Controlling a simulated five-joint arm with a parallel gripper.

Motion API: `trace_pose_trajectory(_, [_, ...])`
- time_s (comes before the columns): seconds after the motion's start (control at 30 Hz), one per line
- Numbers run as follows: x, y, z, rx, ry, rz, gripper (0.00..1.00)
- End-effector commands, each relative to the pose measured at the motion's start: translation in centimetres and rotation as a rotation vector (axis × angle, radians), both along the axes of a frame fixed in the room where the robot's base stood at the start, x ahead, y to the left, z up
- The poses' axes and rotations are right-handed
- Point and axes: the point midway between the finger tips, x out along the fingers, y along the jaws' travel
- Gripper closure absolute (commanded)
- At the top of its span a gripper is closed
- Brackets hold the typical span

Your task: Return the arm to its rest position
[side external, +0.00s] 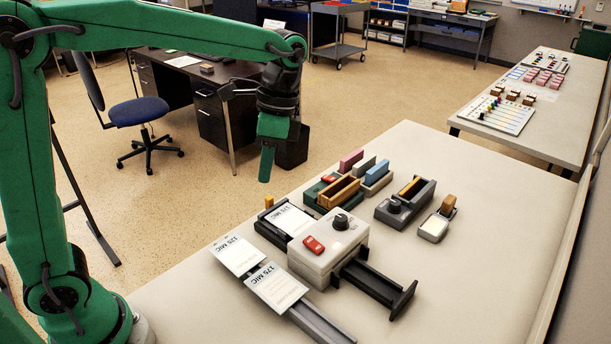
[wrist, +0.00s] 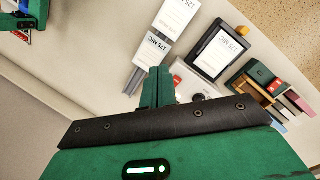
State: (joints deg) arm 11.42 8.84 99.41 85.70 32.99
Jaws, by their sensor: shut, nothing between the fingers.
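My gripper (side external: 268,160) hangs from my green arm in the side external view, pointing down, above and behind the far left edge of the table (side external: 470,200). Its fingers are closed together with nothing between them. In the wrist view my gripper (wrist: 157,88) shows as green closed fingers beyond a dark bar. No object touches it. A white device (side external: 328,250) with a black knob and a red item on top stands on the table, below and to the right of my gripper, clearly apart from it.
Labelled cards (side external: 276,286) lie at the front of the device. Small trays with coloured blocks (side external: 342,190) and grey holders (side external: 405,203) stand behind it. The table's right half is clear. A desk (side external: 205,95) and blue chair (side external: 139,111) stand beyond on the floor.

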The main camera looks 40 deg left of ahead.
Motion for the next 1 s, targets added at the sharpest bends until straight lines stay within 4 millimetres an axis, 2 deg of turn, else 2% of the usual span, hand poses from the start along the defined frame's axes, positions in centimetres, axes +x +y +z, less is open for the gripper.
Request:
trace_pose_trajectory(0.2, [-2.5, 1.8, 1.4, -0.006, -0.135, 0.136, 1.0])
trace_pose_trajectory(0.5, [-6.0, 3.8, 2.1, -0.027, -0.312, 0.327, 1.0])
trace_pose_trajectory(1.0, [-11.5, 6.4, 1.3, -0.1, -0.597, 0.643, 1.0])
